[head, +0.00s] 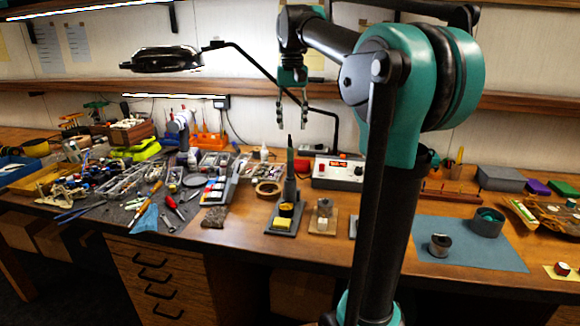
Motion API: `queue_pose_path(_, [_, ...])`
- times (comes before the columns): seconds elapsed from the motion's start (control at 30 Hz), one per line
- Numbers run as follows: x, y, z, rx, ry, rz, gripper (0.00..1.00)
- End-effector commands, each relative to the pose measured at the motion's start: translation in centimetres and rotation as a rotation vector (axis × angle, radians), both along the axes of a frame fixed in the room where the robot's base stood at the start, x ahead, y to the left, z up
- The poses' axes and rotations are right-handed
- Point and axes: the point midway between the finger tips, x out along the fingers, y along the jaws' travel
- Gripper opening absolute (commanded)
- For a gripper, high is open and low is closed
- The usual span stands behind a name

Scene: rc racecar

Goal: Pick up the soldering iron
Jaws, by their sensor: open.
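The holder's base (282,228) carries a yellow sponge at the front. My gripper (292,124) hangs above the iron with its fingers pointing down. Its two fingers are apart and nothing is between them. The fingertips look a little above the top of the iron; the exact gap in depth cannot be told.
A soldering station (338,172) with a red display stands right of the iron. A magnifier lamp (165,60) reaches over the bench from behind. Tools and parts clutter the left. A blue mat (465,255) with a spool lies at right. A shelf (240,101) runs behind.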

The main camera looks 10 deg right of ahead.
Motion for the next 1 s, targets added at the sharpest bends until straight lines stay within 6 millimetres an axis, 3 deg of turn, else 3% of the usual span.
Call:
queue_pose_path(0.1, [0.0, 0.0, -2.5, 0.000, 0.000, 0.000, 0.44])
queue_pose_path(0.3, [0.0, 0.0, -5.5, 0.000, 0.000, 0.000, 0.44])
queue_pose_path(0.57, [-0.1, 0.2, -7.3, 0.000, 0.000, 0.001, 0.44])
queue_pose_path(0.83, [-0.2, 0.5, -10.9, 0.000, 0.000, 0.000, 0.44])
queue_pose_path(1.0, [-0.2, 0.5, -11.7, 0.000, 0.000, 0.000, 0.44])
